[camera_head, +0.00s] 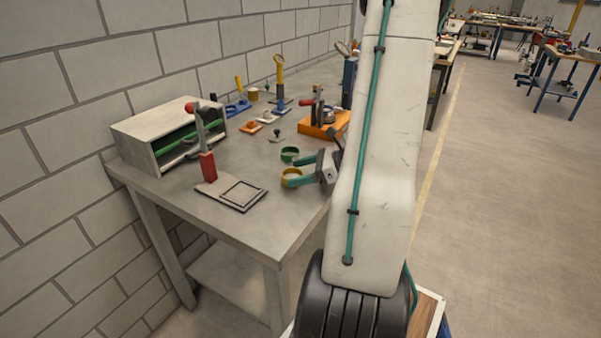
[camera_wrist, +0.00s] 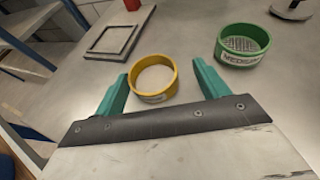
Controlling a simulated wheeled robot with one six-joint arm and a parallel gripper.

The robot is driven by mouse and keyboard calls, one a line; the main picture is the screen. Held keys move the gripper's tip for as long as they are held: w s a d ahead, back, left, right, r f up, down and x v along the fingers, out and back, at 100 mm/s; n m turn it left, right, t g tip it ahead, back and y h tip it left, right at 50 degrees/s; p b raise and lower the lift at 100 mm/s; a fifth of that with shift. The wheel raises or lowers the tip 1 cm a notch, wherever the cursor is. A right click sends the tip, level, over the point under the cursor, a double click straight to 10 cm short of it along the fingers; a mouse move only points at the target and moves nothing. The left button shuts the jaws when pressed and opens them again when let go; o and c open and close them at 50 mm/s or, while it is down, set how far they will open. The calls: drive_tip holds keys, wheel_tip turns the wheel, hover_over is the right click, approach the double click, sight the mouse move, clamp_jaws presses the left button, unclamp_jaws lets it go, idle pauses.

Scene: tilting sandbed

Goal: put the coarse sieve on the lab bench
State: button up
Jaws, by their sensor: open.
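A yellow ring-shaped sieve (camera_head: 290,173) stands upright on the grey lab bench (camera_head: 240,160). My gripper (camera_head: 294,171) is open and empty, low over the bench. In the wrist view its teal fingers (camera_wrist: 160,75) lie on either side of the yellow sieve, without visible contact. I cannot tell which sieve is the coarse one.
A square dark frame on a plate (camera_head: 240,194) with a red-handled post lies at the front. A grey open-fronted box (camera_head: 167,135) stands against the wall. An orange base (camera_head: 324,124) and several small tools stand farther back.

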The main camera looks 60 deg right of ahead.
drive_tip(key=v, duration=1.2)
drive_tip(key=shift+a, duration=0.1)
drive_tip(key=w+a+r+n+g+y, duration=0.1)
drive_tip(key=w+a+r+n+g, duration=0.2)
drive_tip(key=a, duration=0.4)
drive_tip(key=w+a+r+n+g, duration=0.2)
drive_tip(key=a+n+g, duration=0.1)
drive_tip(key=a+n, duration=0.35)
drive_tip(key=w+a+r+n+g+y, duration=0.1)
drive_tip(key=w+a+r+n+g, duration=0.15)
drive_tip(key=a, duration=0.45)
drive_tip(key=s+a+r+n+g+h, duration=0.1)
drive_tip(key=s+a+n+h, duration=0.3)
drive_tip(key=a+n, duration=0.4)
drive_tip(key=s+a+r+n+g+h, duration=0.1)
drive_tip(key=s+a+r+n+h, duration=0.2)
drive_tip(key=a+n, duration=0.4)
drive_tip(key=s+n+h, duration=0.1)
drive_tip(key=s+n, duration=0.1)
drive_tip(key=n, duration=0.1)
drive_tip(key=shift+s+a+r+n, duration=0.3)
drive_tip(key=shift+s+a+r, duration=0.05)
drive_tip(key=shift+a, duration=0.05)
